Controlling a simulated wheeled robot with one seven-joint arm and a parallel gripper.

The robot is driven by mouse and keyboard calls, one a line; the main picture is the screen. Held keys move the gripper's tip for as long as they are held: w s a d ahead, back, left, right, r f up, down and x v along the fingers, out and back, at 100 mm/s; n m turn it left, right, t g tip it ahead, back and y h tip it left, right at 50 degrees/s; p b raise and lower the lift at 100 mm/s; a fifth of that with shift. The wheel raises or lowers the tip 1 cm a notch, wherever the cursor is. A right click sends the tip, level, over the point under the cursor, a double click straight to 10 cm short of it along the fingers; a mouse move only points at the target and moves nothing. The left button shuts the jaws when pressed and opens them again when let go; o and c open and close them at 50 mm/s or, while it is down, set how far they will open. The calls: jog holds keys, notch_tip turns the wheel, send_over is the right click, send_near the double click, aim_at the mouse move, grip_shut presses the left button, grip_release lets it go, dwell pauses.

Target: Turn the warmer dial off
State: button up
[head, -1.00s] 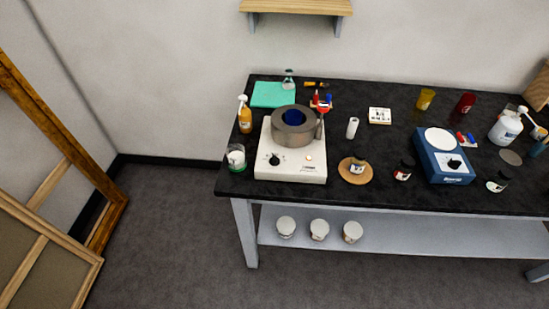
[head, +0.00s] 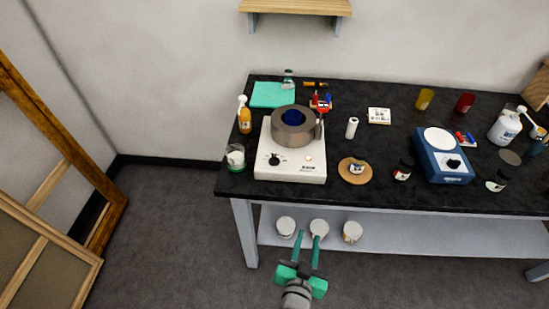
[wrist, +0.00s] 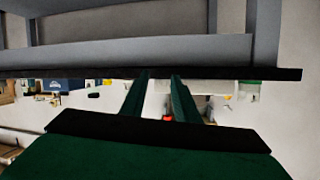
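The warmer (head: 300,173) is a white box on the dark table's left half, with a grey metal ring-shaped pot (head: 292,138) on top. Its black dial (head: 274,160) is on the front left, with a small orange light (head: 308,158) to the right. The dial's exact setting is too small to read. My gripper (head: 308,236) has two green fingers, apart and empty. It is in front of the table, below the warmer in the head view. In the wrist view my gripper (wrist: 159,75) shows the fingers apart; the dial cannot be made out there.
A blue device (head: 440,168) with a white plate and black knob stands to the right. A jar on a cork disc (head: 345,177), an orange spray bottle (head: 244,119) and a green-based cup (head: 236,158) are near the warmer. The lower shelf (head: 400,237) holds white tubs. The floor (head: 170,230) in front is clear.

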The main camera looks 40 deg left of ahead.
jog(key=w+a+r+n+g+y, duration=0.1)
jog(key=w+a+r+n+y, duration=0.1)
jog(key=w+a+r, duration=0.4)
jog(key=n+g+y, duration=0.3)
jog(key=n, duration=0.2)
send_near(274, 155)
jog(key=x, duration=0.8)
jog(key=shift+a, duration=0.1)
jog(key=shift+w+f, duration=0.1)
jog(key=shift+c, duration=0.3)
grip_shut()
jog(key=shift+w+d, duration=0.2)
jog(key=shift+d, duration=0.05)
